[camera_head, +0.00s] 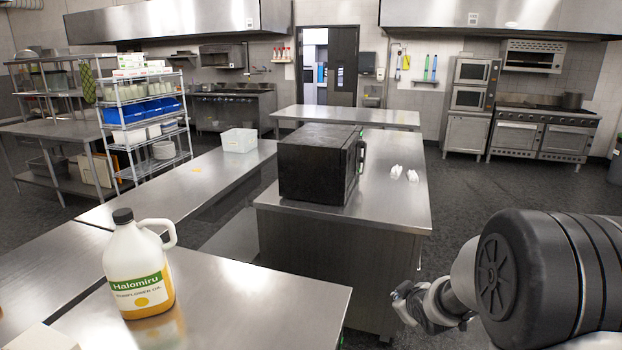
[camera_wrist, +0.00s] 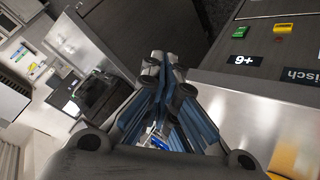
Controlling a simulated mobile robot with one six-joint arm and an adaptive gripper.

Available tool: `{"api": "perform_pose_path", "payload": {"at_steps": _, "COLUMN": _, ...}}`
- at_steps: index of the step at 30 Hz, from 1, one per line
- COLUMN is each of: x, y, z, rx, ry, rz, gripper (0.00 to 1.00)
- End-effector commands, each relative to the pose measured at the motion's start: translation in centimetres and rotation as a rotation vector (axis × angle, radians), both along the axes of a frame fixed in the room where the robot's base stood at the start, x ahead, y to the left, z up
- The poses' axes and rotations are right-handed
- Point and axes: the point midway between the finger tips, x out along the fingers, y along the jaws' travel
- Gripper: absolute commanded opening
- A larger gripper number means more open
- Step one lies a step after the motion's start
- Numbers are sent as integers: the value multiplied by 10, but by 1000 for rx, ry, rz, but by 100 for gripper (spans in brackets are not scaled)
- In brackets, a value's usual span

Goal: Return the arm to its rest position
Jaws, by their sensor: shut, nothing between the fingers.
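My gripper (camera_head: 404,300) hangs at the lower right in the head view, in front of the near end of the middle steel counter and apart from it. Part of my arm hides the floor on that side. In the wrist view my gripper (camera_wrist: 170,72) points away from the camera with its fingers together and nothing between them. The wrist view is tilted.
A Halomiru oil jug (camera_head: 138,268) stands on the near steel table (camera_head: 250,310). A black box (camera_head: 318,165) and small white items (camera_head: 404,173) sit on the middle counter (camera_head: 395,205). A clear container (camera_head: 239,140) stands further left. Dark floor (camera_head: 500,195) is open at right.

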Motion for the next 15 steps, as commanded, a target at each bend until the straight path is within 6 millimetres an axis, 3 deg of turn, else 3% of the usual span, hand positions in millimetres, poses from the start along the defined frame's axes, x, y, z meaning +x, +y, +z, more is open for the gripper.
{"api": "perform_pose_path", "payload": {"at_steps": 1, "x": -14, "y": 2, "z": 26, "rx": 5, "ry": 9, "rz": -36, "gripper": 0}}
{"api": "perform_pose_path", "payload": {"at_steps": 6, "x": -79, "y": 10, "z": 84, "rx": 51, "ry": 83, "rz": -171, "gripper": 0}}
{"api": "perform_pose_path", "payload": {"at_steps": 10, "x": -139, "y": 21, "z": 116, "rx": 109, "ry": 143, "rz": -265, "gripper": 0}}
{"api": "perform_pose_path", "payload": {"at_steps": 15, "x": -227, "y": 42, "z": 139, "rx": 201, "ry": 229, "rz": -365, "gripper": 0}}
